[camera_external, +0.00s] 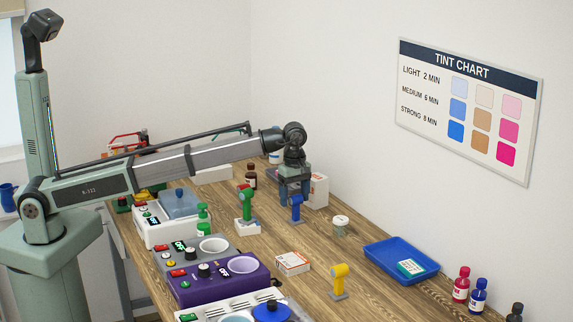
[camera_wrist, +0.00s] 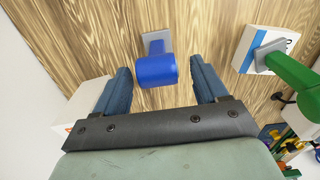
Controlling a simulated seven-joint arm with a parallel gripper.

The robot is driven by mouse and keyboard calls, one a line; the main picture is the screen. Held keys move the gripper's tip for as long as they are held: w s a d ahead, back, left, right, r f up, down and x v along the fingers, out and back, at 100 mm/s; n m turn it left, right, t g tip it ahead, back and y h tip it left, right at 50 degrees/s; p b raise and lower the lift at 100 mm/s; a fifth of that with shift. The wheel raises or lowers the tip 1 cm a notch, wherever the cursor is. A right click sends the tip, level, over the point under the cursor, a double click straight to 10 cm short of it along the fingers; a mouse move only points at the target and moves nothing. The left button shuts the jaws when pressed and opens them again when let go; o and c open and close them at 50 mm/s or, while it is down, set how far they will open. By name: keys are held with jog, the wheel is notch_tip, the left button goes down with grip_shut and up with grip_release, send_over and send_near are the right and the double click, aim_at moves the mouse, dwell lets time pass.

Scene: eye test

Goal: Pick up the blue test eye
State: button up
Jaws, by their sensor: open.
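The blue test eye (camera_external: 296,208) stands upright on a small grey base on the wooden table, under my gripper (camera_external: 294,194). In the wrist view the blue test eye (camera_wrist: 156,71) shows its rounded blue head between the two blue fingertips of my gripper (camera_wrist: 159,76), with a gap on each side. My gripper is open and holds nothing. I cannot tell exactly how far the fingertips are above the head. A green test eye (camera_external: 246,203) stands on a white block to the left, and a yellow test eye (camera_external: 339,277) stands nearer the front.
A white box (camera_external: 319,190) stands close behind my gripper. A lidded jar (camera_external: 340,226) and a blue tray (camera_external: 377,251) are to the right. Devices with round wells, one a purple unit (camera_external: 215,287), line the left side. Table around the blue eye's front is clear.

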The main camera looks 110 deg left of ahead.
aim_at(296, 207)
jog(key=f, duration=0.4)
jog(key=shift+w+d+f, duration=0.1)
jog(key=shift+w, duration=0.15)
jog(key=shift+c, duration=0.2)
jog(key=c, duration=1.1)
